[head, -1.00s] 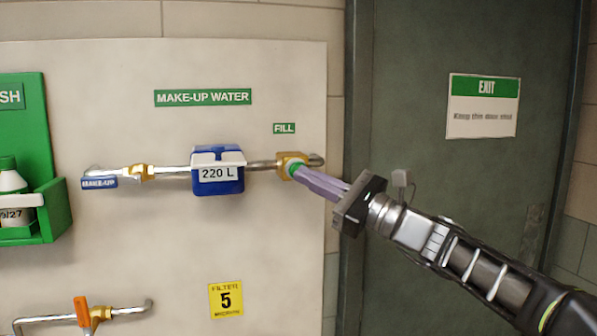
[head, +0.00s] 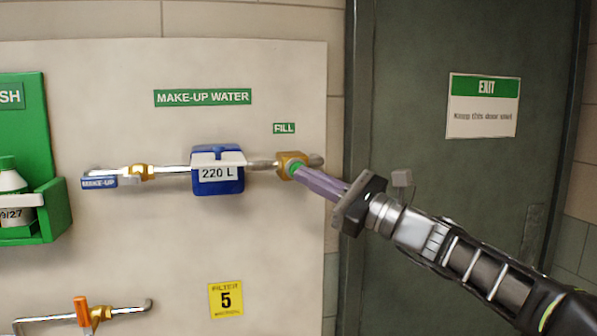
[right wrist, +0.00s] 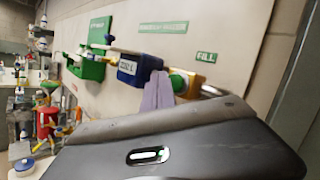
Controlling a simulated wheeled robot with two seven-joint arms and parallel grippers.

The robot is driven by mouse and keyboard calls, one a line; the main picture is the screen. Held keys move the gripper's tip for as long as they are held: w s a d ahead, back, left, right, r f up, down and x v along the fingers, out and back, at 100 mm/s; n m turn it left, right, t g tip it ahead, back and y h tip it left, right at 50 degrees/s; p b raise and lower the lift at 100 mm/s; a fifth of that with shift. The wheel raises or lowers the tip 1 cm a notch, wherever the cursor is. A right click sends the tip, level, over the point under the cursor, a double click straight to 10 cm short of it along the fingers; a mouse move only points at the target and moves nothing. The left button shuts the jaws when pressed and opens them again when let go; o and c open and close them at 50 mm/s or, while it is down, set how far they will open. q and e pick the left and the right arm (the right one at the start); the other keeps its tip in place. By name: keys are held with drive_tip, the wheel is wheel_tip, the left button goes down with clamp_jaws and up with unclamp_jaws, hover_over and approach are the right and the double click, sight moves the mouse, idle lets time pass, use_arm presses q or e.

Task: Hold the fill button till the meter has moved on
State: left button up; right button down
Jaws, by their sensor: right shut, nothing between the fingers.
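The fill button (head: 296,169) is green and sits on a brass block (head: 284,160) under the FILL label (head: 284,128). My right gripper (head: 299,172) is shut and empty, its purple fingertips at the button and covering part of it. Whether the button is pressed in cannot be told. The blue meter (head: 217,184) on the pipe left of the button reads 220 L. My left gripper is not in view.
A blue-handled MAKE-UP valve (head: 100,183) is left of the meter. An orange-handled valve (head: 82,310) is below. A green wash station (head: 55,205) juts out at the left. A dark door (head: 430,60) with an EXIT sign (head: 483,106) stands behind my right arm.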

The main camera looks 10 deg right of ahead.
drive_tip(key=shift+w, duration=0.1)
idle(0.4)
drive_tip(key=shift+w, duration=0.35)
drive_tip(key=shift+w+p, duration=0.3)
drive_tip(key=shift+w, duration=0.25)
idle(6.6)
